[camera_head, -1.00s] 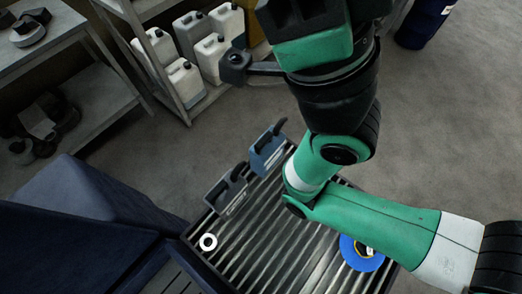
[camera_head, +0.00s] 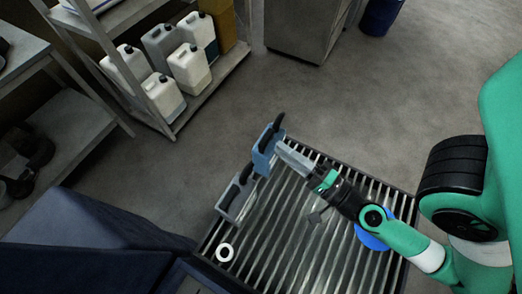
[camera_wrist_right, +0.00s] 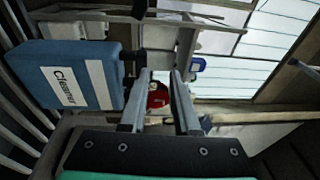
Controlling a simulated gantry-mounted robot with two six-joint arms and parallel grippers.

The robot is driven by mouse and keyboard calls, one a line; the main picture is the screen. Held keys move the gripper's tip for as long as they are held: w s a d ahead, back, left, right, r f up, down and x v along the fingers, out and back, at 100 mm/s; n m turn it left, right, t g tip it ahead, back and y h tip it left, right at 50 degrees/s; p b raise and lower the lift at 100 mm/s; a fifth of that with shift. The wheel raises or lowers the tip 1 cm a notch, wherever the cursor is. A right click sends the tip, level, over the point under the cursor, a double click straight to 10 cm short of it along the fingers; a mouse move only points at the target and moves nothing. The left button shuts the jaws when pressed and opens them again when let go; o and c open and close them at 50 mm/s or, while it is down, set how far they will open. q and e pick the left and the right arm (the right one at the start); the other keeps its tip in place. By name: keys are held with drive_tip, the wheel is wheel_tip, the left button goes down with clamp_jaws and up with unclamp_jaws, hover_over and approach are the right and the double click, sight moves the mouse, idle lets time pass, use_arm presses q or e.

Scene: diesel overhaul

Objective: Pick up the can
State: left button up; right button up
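A blue can (camera_head: 264,150) with a dark handle stands at the far left edge of the slatted bench top. A grey can (camera_head: 236,196) with a dark handle stands in front of it. My right gripper (camera_head: 281,152) reaches in from the right, with its fingertips close beside the blue can. In the right wrist view the blue can (camera_wrist_right: 70,78), labelled "Cleaner", lies left of the gripper (camera_wrist_right: 160,76). The fingers are apart with no can between them. Its dark handle is near the left fingertip; contact cannot be told. My left gripper is not in view.
A white ring (camera_head: 225,252) and a blue round item (camera_head: 373,240), partly hidden by my arm, lie on the slatted top (camera_head: 300,255). A shelf at upper left holds several jugs (camera_head: 188,68). A dark blue block (camera_head: 90,225) stands at left.

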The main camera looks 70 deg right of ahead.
sight(265, 135)
drive_tip(key=shift+g+h, duration=0.3)
drive_tip(key=shift+g, duration=0.4)
drive_tip(key=w+d+p, duration=0.1)
drive_tip(key=w+f+p, duration=0.1)
drive_tip(key=p, duration=0.1)
drive_tip(key=w+d+p, duration=0.1)
drive_tip(key=p, duration=0.1)
drive_tip(key=shift+d+f, duration=0.25)
drive_tip(key=shift+d, duration=0.05)
drive_tip(key=shift+w+d+f, duration=0.15)
drive_tip(key=shift+w+f, duration=0.15)
drive_tip(key=shift+w, duration=0.05)
drive_tip(key=p+x, duration=0.2)
drive_tip(key=x, duration=0.3)
drive_tip(key=shift+d, duration=0.2)
drive_tip(key=shift+f, duration=0.1)
drive_tip(key=shift+c, duration=0.3)
